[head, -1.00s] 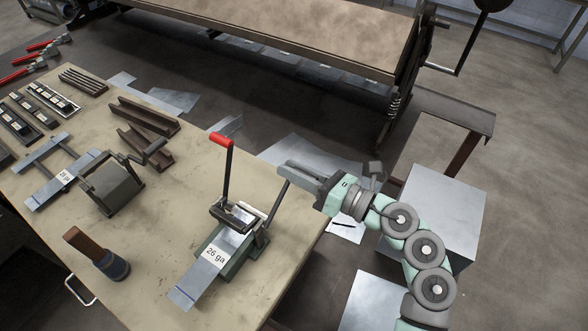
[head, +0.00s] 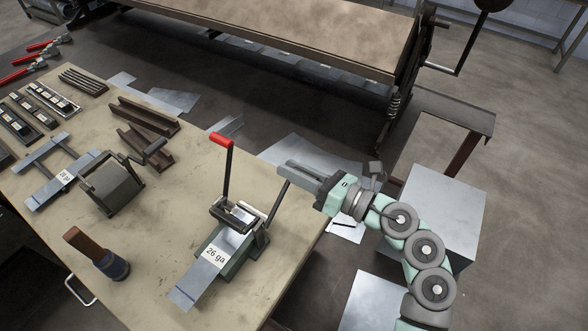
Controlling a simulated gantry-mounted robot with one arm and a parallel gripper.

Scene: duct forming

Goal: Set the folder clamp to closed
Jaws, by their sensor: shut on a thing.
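The small bench folder (head: 237,262) stands near the table's front right corner. A metal strip marked "26 ga" (head: 208,262) lies in it and sticks out toward the lower left. A lever with a red grip (head: 229,165) stands nearly upright on the folder. A second, dark lever (head: 275,205) rises from its right side, leaning up and right. My gripper (head: 291,174) comes in from the right and is shut on the upper end of this dark lever. The fingers partly hide the lever's tip. I cannot tell how tightly the folder's jaws press on the strip.
A second device (head: 111,187) with an "18 ga" strip stands to the left. Brown channels (head: 142,115) lie behind. A metal box (head: 437,205) stands beside my arm. A large brake (head: 290,35) spans the back.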

